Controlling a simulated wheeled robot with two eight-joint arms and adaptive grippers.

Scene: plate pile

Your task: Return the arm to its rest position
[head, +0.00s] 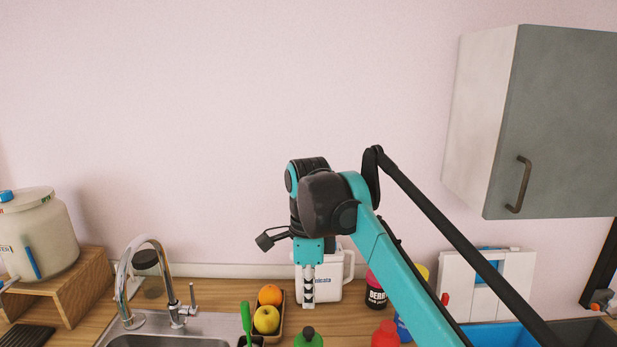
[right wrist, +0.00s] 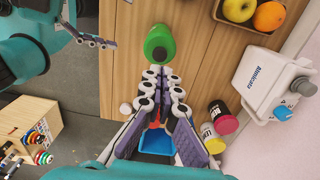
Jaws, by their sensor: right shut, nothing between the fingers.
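My right arm (head: 385,265) comes in from the lower right in the head view and is raised over the counter. My right gripper (head: 308,302) hangs fingers down in front of a white jug-like container. It is shut and empty. In the right wrist view the right gripper (right wrist: 163,77) shows its fingers close together, with a green bottle (right wrist: 160,42) just beyond the tips. Part of my left gripper (right wrist: 97,41) shows at the upper left of that view; its jaw opening is unclear. The left arm is outside the head view.
A sink faucet (head: 150,275) and a beige dispenser (head: 38,235) stand at the left. A fruit tray (head: 281,325) and bottles stand near the gripper. A grey wall cabinet (head: 555,125) hangs at the upper right. The wall area above the arm is clear.

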